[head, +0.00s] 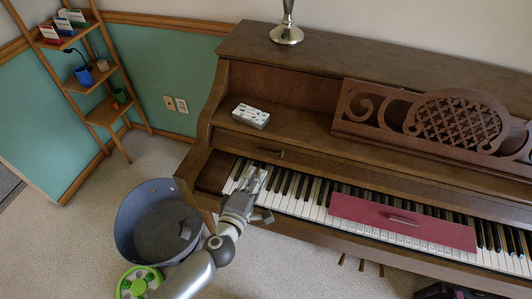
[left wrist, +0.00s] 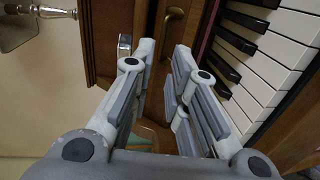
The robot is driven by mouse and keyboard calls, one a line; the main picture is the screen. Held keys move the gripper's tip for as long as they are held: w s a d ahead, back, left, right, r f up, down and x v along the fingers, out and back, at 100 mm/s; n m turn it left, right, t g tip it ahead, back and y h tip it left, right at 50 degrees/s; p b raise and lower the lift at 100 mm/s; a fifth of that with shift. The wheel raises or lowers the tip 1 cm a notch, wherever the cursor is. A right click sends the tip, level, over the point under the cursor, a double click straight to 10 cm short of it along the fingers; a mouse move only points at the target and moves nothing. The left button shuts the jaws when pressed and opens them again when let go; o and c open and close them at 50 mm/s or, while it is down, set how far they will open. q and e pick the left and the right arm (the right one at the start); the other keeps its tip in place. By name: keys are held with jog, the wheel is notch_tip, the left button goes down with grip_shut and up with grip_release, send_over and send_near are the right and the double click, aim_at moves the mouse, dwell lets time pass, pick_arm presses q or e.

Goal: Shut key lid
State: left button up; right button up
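The upright piano's keyboard (head: 300,196) is uncovered, with white and black keys showing. The brown key lid (head: 330,168) appears pushed back above the keys. A small brass handle (head: 270,153) sits on its front near the left end. The handle also shows in the left wrist view (left wrist: 172,18), ahead of the fingertips and roughly in line with the gap between them. My left gripper (head: 257,178) is over the keys at the left end, just in front of the handle. In the left wrist view its fingers (left wrist: 164,58) are apart with nothing between them. My right gripper is not in view.
A blue-grey bin (head: 150,199), a green round object (head: 138,281) and a shelf (head: 95,70) are at left.

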aim_at(267, 152)
pick_arm(q)
jog(key=shift+n, duration=0.3)
jog(key=x, duration=0.3)
jog(key=b+x, duration=0.1)
jog(key=x, duration=0.7)
jog(key=shift+a+f+b, duration=0.25)
jog(key=shift+a+b, duration=0.05)
jog(key=shift+b, duration=0.05)
jog(key=shift+c, duration=0.5)
grip_shut()
